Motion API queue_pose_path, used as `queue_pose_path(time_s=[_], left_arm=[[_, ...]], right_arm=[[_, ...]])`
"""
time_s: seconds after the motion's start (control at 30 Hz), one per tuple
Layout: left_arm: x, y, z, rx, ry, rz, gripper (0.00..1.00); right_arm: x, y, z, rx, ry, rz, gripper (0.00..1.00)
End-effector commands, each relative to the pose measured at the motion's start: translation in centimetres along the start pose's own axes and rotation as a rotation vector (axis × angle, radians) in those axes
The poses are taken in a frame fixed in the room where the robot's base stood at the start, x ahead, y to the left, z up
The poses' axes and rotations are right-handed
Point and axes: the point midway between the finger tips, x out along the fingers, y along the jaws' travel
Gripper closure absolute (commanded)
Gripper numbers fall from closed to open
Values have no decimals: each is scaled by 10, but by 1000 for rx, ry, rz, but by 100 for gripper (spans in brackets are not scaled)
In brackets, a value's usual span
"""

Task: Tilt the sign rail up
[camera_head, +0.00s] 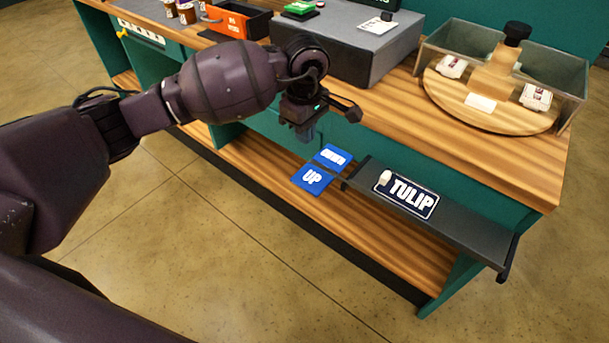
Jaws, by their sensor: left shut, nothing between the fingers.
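The sign rail (468,231) is a long dark bar along the front of the counter at the right, below the top's edge. A dark sign reading TULIP (407,194) with a white border lies on its face, with a small pale knob at its left end. Two blue cards are by the rail's left end; the nearer one reads UP (312,179), and the other's (332,157) word is hard to read. My left gripper (304,132) is shut and empty, pointing down in front of the counter, above and left of the cards and apart from the rail. My right gripper is out of view.
A lower wooden shelf (270,185) runs below. Open floor lies in front.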

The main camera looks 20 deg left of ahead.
Motion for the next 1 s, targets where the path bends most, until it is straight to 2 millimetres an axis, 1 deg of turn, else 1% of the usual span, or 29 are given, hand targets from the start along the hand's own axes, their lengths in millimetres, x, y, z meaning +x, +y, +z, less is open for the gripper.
queue_pose_path(time_s=[0.23,0.37,0.47,0.9,1.0], left_arm=[[1,0,0,-1,-2,0,100],[10,0,1,-1,-5,-1,100],[24,-1,1,-1,-5,-3,100],[102,0,1,-4,-6,-3,100],[116,0,2,-2,-6,-3,100]], right_arm=[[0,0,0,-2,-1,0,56],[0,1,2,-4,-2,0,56],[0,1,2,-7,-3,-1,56],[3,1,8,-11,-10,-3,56],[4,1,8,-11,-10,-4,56]])
